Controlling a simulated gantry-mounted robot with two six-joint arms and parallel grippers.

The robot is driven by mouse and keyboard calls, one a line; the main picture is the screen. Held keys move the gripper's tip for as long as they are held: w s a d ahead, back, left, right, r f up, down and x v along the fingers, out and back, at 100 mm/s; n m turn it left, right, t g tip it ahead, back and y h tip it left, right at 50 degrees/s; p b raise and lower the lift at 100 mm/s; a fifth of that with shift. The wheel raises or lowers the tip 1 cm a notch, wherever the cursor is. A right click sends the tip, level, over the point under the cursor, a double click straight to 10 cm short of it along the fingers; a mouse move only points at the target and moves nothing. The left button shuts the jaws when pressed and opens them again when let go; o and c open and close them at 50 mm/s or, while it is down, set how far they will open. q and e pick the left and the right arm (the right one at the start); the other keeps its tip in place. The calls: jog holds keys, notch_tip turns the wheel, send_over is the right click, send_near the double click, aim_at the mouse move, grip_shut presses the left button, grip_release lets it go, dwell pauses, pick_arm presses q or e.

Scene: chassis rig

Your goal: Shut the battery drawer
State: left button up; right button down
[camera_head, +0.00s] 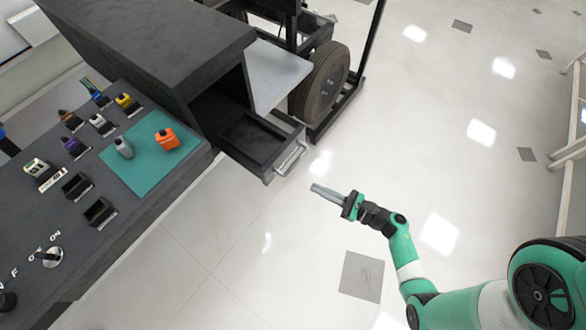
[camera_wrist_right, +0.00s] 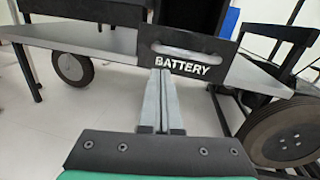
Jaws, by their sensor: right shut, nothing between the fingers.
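The battery drawer (camera_head: 258,139) is a dark, open-topped drawer that sticks out from the black cabinet in the head view. Its front carries a light metal handle (camera_head: 291,158). In the right wrist view the drawer front (camera_wrist_right: 225,62) shows the white word BATTERY below the handle. My right gripper (camera_head: 317,189) is shut and empty, apart from the drawer front, to the lower right of the handle in the head view. Its fingers (camera_wrist_right: 157,85) point toward the drawer front in the right wrist view. My left gripper is not in view.
The black cabinet (camera_head: 150,40) stands on a dark bench with a teal mat (camera_head: 138,172), an orange block (camera_head: 167,139) and several coloured connectors. A wheel (camera_head: 320,88) and dark frame stand just beyond the drawer. The tiled floor in front of the drawer is clear.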

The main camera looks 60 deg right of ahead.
jog(key=s+m+h, duration=0.2)
jog(key=s, duration=0.1)
jog(key=h+b, duration=0.1)
jog(key=b, duration=0.2)
send_near(285, 159)
jog(key=shift+m, duration=0.3)
jog(key=w, duration=0.7)
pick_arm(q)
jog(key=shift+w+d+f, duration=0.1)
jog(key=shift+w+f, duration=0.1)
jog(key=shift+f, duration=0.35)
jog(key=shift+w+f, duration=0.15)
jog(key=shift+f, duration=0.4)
